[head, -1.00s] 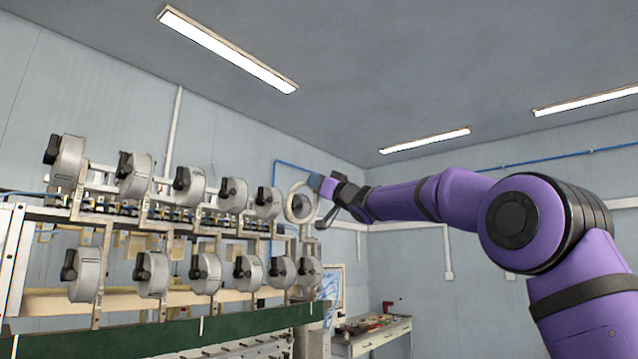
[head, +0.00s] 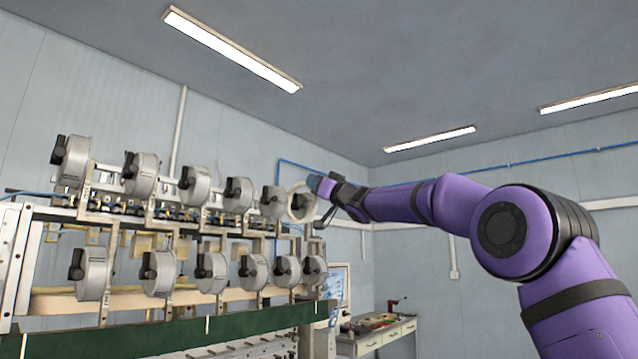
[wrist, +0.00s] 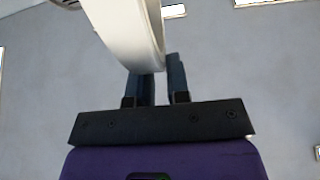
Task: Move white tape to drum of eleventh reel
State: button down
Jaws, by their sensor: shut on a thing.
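The white tape (head: 291,206) is a pale ring standing on edge at the right end of the upper row of reels in the head view. My gripper (head: 316,186) is shut on its upper right side. In the wrist view the white tape (wrist: 128,30) rises large between the two dark fingers of my gripper (wrist: 161,80). The tape overlaps the rightmost upper reel in the head view; I cannot tell whether it is around the drum or in front of it. The neighbouring upper reel (head: 273,202) is grey with a dark handle and stands just left of the tape.
Grey reels fill an upper row and a lower row on the winder, such as the lower right reel (head: 314,270). A green rail (head: 230,325) runs below them. The space right of the winder is open.

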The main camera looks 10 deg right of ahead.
aim_at(301, 185)
jog(key=shift+w+a, duration=0.85)
jog(key=shift+w, duration=0.3)
jog(key=shift+w+a, duration=0.85)
jog(key=shift+w, duration=0.3)
jog(key=shift+w+d, duration=0.75)
jog(key=shift+d, duration=0.25)
jog(key=shift+w+d, duration=0.7)
jog(key=shift+d, duration=0.3)
jog(key=c, duration=1.4)
grip_release()
jog(key=shift+o, duration=0.2)
jog(key=shift+d, duration=0.1)
jog(key=shift+r+v, duration=0.2)
jog(key=shift+v, duration=2.65)
jog(key=shift+o, duration=0.2)
jog(key=shift+s, duration=0.1)
